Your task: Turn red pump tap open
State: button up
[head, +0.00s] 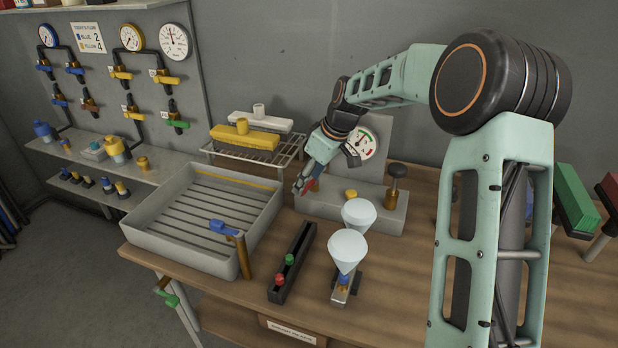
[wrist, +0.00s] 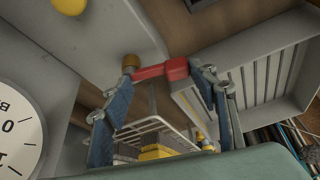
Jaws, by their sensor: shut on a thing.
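The red pump tap (wrist: 176,69) has a red lever on a brass stem (wrist: 130,62) at the side of the grey pump body (wrist: 105,25). In the wrist view the lever runs sideways from the stem, pointing right. My gripper (wrist: 162,84) is shut on the red lever, with a blue finger on each side of it. In the head view my gripper (head: 304,185) is at the left end of the pump body (head: 375,217), and a bit of the red lever (head: 311,185) shows. The fingers partly hide the tap there.
A grey slatted tray (head: 155,215) stands left of the pump. A wire rack (head: 290,150) with a yellow block (head: 243,141) is behind. A dial gauge (head: 363,140) rises close to my wrist. Two pale funnels (head: 347,250) and a dark rail (head: 297,258) stand in front.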

jog(key=shift+s+a+f, duration=0.2)
jog(key=shift+s+f, duration=0.15)
jog(key=shift+f, duration=0.15)
jog(key=o, duration=1.7)
jog(key=shift+w+f, duration=0.1)
jog(key=shift+w, duration=0.05)
jog(key=shift+w+d+r, duration=0.15)
jog(key=shift+r, duration=0.1)
jog(key=shift+d+r, duration=0.1)
jog(key=shift+r, duration=0.15)
jog(key=v, duration=1.1)
jog(key=shift+r, duration=0.2)
